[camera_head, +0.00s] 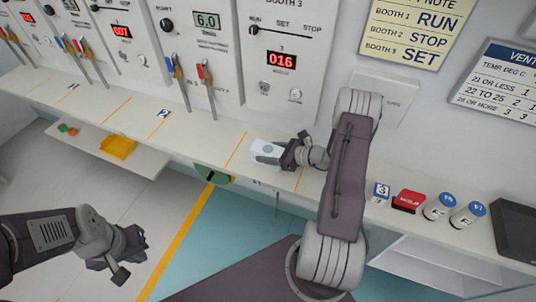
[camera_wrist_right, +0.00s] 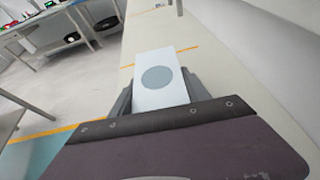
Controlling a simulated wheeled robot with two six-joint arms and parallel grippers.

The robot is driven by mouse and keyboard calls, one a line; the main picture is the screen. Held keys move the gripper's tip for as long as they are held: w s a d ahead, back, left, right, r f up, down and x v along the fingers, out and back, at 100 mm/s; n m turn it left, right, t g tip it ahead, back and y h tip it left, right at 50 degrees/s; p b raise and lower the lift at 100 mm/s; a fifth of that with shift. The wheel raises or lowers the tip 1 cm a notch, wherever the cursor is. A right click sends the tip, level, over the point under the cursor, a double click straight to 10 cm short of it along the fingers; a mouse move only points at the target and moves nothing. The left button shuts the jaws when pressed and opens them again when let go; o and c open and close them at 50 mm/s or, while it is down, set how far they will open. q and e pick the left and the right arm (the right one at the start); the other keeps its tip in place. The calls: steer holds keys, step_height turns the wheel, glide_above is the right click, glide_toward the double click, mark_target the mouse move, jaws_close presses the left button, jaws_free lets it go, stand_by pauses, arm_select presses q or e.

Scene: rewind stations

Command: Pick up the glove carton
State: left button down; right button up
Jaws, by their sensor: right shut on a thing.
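The glove carton appears to be the small white box (camera_head: 266,151) with a grey round mark on its top, on the white counter below the 016 display. It also shows in the right wrist view (camera_wrist_right: 160,77). My right gripper (camera_head: 283,153) is shut on this box, with a finger on each side of it. I cannot tell whether the box touches the counter. My left gripper (camera_head: 124,262) is low at the left, over the floor and away from the counter, with its fingers apart and nothing between them.
A blue-marked 3 block (camera_head: 381,191), a red box (camera_head: 408,201) and two white cylinders with blue lids (camera_head: 439,206) stand on the counter at right. A dark tray (camera_head: 516,232) is beyond them. A yellow tray (camera_head: 118,147) lies on a lower shelf at left.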

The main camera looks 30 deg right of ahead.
mark_target(269, 148)
steer(key=shift+r, duration=0.1)
steer(key=r, duration=0.4)
steer(key=shift+d+r, duration=0.2)
steer(key=shift+d, duration=0.1)
steer(key=s+d+r, duration=0.5)
steer(key=d+r, duration=0.1)
steer(key=d, duration=0.3)
steer(key=shift+d+r, duration=0.2)
steer(key=shift+d, duration=0.2)
